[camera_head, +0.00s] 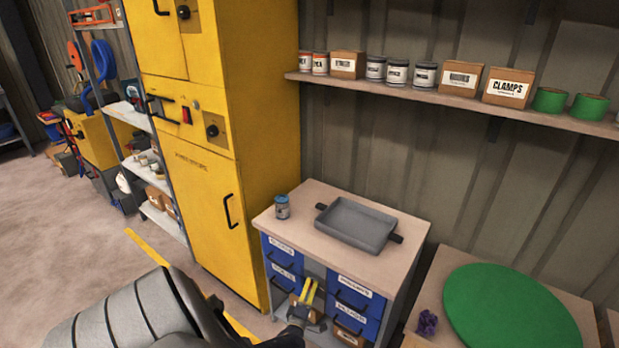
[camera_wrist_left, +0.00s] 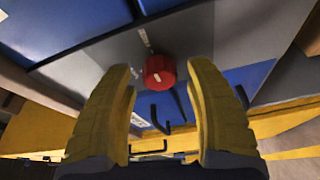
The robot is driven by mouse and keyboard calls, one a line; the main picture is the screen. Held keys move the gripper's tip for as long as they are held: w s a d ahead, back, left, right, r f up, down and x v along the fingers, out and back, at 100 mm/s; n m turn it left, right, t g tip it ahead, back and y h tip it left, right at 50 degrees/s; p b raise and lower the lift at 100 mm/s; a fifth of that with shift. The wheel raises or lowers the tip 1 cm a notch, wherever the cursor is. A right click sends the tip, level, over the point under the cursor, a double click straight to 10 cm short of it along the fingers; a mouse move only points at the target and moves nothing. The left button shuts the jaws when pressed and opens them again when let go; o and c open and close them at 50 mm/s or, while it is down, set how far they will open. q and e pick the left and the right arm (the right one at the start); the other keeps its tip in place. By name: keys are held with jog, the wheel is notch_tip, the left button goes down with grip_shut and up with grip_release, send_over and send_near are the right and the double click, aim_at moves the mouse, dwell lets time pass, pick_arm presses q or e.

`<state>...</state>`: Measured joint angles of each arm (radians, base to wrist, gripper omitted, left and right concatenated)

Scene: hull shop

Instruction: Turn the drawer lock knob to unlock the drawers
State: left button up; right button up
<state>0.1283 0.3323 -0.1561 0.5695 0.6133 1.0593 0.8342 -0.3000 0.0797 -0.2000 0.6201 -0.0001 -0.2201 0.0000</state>
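The drawer lock knob (camera_wrist_left: 160,72) is red and round with a pale mark on its face. It shows in the left wrist view on a grey panel between blue drawers. My left gripper (camera_wrist_left: 160,100) is open, its two yellow fingers on either side of the knob in that view, with gaps to both; I cannot tell how far in front of it they are. In the head view my left gripper (camera_head: 308,291) is at the front of the drawer cabinet (camera_head: 410,256), and the knob cannot be made out there. Blue drawers (camera_head: 357,297) with black handles look shut. My right gripper is not in view.
A grey tray (camera_head: 356,224) and a small jar (camera_head: 282,207) stand on the cabinet top. A tall yellow cabinet (camera_head: 215,200) stands close on the left. A table with a green disc (camera_head: 510,308) is on the right. A loaded shelf (camera_head: 460,98) runs above.

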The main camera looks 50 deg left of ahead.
pick_arm(q)
jog(key=shift+d, duration=0.1)
jog(key=v, duration=1.2)
jog(key=shift+f, duration=0.1)
dwell(0.4)
